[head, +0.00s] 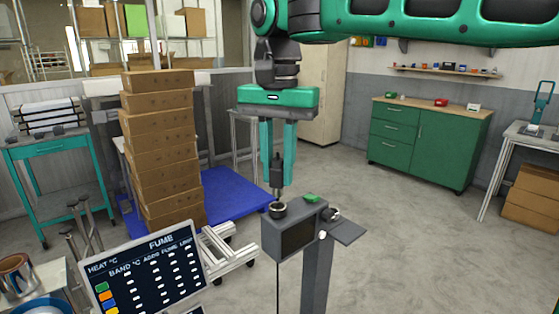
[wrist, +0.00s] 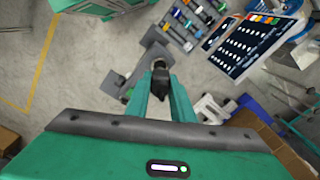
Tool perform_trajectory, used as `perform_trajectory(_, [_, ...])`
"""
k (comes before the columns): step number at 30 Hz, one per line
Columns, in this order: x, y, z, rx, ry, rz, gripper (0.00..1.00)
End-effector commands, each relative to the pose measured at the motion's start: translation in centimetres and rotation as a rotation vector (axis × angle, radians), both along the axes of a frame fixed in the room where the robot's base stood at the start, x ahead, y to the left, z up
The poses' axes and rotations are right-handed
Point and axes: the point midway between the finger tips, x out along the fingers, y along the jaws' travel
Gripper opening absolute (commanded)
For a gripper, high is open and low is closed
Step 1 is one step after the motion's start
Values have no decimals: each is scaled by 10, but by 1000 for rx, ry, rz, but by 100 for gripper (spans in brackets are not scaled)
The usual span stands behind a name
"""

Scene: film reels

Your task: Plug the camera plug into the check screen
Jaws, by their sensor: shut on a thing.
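My gripper (head: 277,192) points straight down and is shut on the black camera plug (head: 276,172), which sits upright between the teal fingers. The wrist view also shows the dark plug (wrist: 160,82) between the fingertips (wrist: 162,98). The check screen (head: 297,237) is a grey box with a dark face on a grey post. A round black socket (head: 278,211) stands on its top, directly under the plug in the head view. I cannot tell whether the plug's lower end touches the socket. In the wrist view the plug and fingers partly hide the check screen (wrist: 151,60).
A green piece (head: 312,198) lies on the box top, beside a side shelf (head: 347,232) with a round fitting. A FUME panel (head: 145,272) stands at front left. Stacked cartons (head: 160,150) rise behind on a blue pallet (head: 235,194). The floor to the right is clear.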

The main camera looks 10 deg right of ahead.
Motion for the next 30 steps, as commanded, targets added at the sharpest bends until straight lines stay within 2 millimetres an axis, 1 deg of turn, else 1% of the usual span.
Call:
perform_trajectory(11, [0,0,-1,0,0,-1,0])
perform_trajectory(30, [-1,-1,-28,-1,0,-2,0])
